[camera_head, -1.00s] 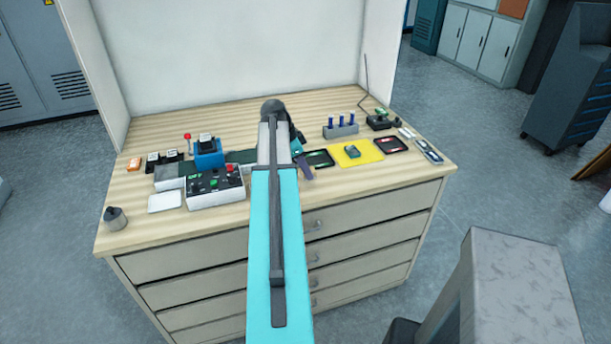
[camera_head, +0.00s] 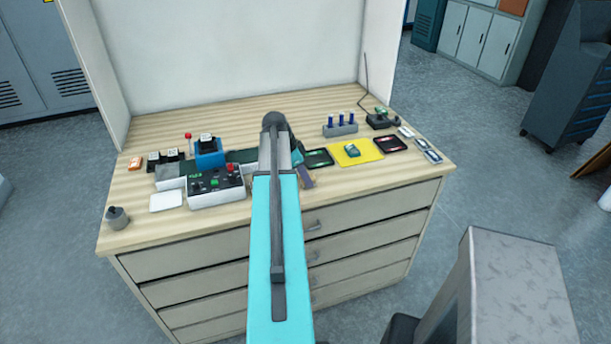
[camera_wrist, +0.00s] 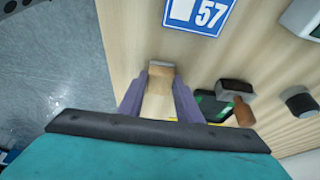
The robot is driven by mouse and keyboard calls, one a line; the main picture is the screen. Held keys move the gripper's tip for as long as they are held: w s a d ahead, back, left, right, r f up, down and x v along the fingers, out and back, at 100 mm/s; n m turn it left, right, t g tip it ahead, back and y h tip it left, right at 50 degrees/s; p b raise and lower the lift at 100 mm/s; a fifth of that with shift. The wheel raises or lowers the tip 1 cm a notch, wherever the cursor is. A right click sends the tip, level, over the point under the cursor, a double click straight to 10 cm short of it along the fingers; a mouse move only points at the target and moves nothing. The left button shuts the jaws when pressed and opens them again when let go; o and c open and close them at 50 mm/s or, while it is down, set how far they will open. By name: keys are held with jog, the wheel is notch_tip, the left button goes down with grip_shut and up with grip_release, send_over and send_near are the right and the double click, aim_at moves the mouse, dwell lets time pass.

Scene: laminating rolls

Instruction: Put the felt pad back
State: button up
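A small tan block with a grey-brown end face, which looks like the felt pad (camera_wrist: 161,69), sits between my fingertips in the wrist view. My gripper (camera_wrist: 160,80) has two purple fingers, one along each side of the block, and they appear to touch it. Wood table surface shows below and around it. In the head view my gripper (camera_head: 305,177) is over the front middle of the worktop, mostly hidden by my arm. The block is hard to make out there.
A blue 57 label (camera_wrist: 200,14) lies on the wood. A dark tray (camera_wrist: 210,104) and a brown-handled tool (camera_wrist: 240,105) are right of my fingers. A control box (camera_head: 215,187) stands left, a yellow mat (camera_head: 358,152) right.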

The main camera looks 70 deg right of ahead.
jog(key=o, duration=0.4)
jog(key=shift+r, duration=0.25)
jog(key=b+v, duration=0.3)
jog(key=v, duration=0.9)
jog(key=shift+b, duration=0.35)
dwell(0.5)
